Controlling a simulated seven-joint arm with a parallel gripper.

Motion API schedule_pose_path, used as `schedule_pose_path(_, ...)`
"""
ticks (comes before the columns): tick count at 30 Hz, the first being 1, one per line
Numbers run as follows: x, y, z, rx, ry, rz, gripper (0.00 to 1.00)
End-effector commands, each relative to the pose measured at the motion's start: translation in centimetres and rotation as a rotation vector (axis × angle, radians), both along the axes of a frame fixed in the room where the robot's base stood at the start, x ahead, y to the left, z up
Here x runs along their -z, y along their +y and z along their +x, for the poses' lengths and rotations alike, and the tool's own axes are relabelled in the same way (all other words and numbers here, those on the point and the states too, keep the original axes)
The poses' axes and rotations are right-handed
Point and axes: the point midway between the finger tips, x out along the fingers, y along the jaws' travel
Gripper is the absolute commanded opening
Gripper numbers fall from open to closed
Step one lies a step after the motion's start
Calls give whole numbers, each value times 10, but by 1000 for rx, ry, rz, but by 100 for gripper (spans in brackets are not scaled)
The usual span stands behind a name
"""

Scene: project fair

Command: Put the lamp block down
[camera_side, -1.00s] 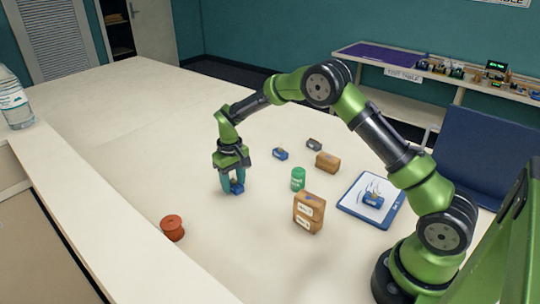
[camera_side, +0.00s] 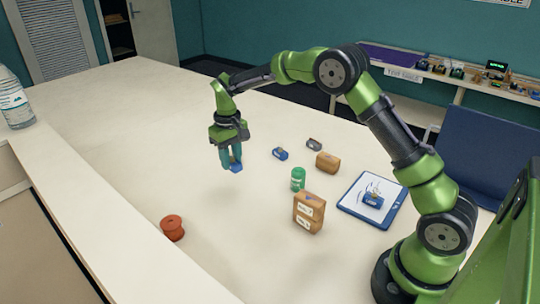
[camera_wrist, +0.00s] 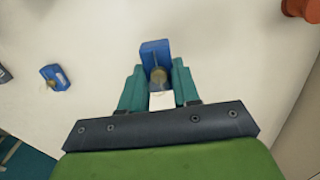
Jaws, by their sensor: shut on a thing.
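The lamp block is a small blue block (camera_wrist: 154,50) with a brassy round part on it, seen between my fingers in the wrist view. My gripper (camera_side: 231,162) is shut on it, and the block's blue end shows below the fingertips in the side view (camera_side: 236,168). The block appears to be held above the cream table (camera_side: 130,130), with bare surface beneath. In the wrist view the teal fingers (camera_wrist: 159,88) press on both sides of the block. Part of the block is hidden by the fingers.
A blue-edged tray (camera_side: 352,209) holds a wired block. A red spool (camera_side: 172,228) is nearer the front. The table's left is clear.

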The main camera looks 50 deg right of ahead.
Motion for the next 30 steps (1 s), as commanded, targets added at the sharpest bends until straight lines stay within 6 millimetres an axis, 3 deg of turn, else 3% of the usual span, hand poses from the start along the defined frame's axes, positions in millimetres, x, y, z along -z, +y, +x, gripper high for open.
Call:
schedule_pose_path(4, -19, -11, 1, 19, -3, -2, 1)
schedule_pose_path(7, -34, -34, 0, 63, -2, -1, 1)
schedule_pose_path(11, -51, -85, -17, 166, -1, -2, 1)
schedule_pose_path(14, -61, -131, -43, 277, -1, -1, 1)
schedule_pose_path(21, -74, -225, -135, 618, 1, 0, 1)
schedule_pose_path(26, -73, -264, -212, 883, 1, 1, 1)
schedule_pose_path(30, -65, -276, -279, 1119, 0, 3, 1)
